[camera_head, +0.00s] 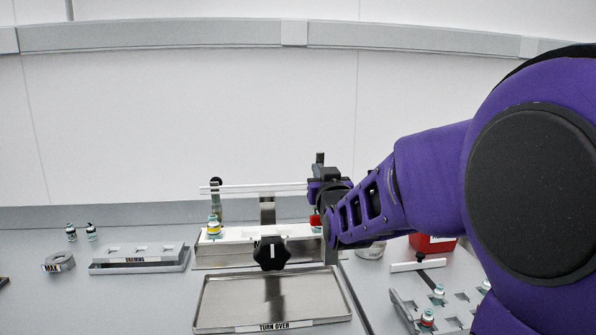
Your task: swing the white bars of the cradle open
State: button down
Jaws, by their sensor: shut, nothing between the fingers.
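The cradle (288,234) stands at the middle back of the bench, a light block with a metal base. Its white bars (256,188) run level above it, with a dark knob at the left end. A vial with a yellow band (214,227) stands in the cradle at the left. A red-banded vial (316,221) shows partly at the right, half hidden by my arm. A black knob (272,253) is at the cradle's front. My gripper (320,172) is at the right end of the bars, shut and empty; whether it touches them I cannot tell.
A metal tray marked TURN OVER (205,308) lies in front of the cradle. A DRAINING rack (140,257), a MAX ring (59,263) and two small vials (91,232) are at the left. A rack with vials (408,304) and a red container (433,243) are at the right.

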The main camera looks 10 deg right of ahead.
jog(key=w+r+g+p, duration=0.1)
jog(key=w+g+p, duration=0.1)
jog(key=p, duration=0.3)
jog(key=shift+w+r, duration=0.1)
jog(key=shift+r, duration=0.3)
jog(key=w+f+g+b, duration=0.2)
jog(key=w, duration=0.5)
jog(key=shift+w+f, duration=0.3)
jog(key=shift+w, duration=0.1)
jog(key=shift+r, duration=0.1)
jog(key=s+r, duration=0.2)
jog(key=r, duration=0.2)
jog(key=s+r+p, duration=0.1)
jog(key=s+r, duration=0.1)
jog(key=r, duration=0.2)
jog(key=s+r, duration=0.3)
jog(key=r, duration=0.1)
jog(key=shift+p, duration=0.4)
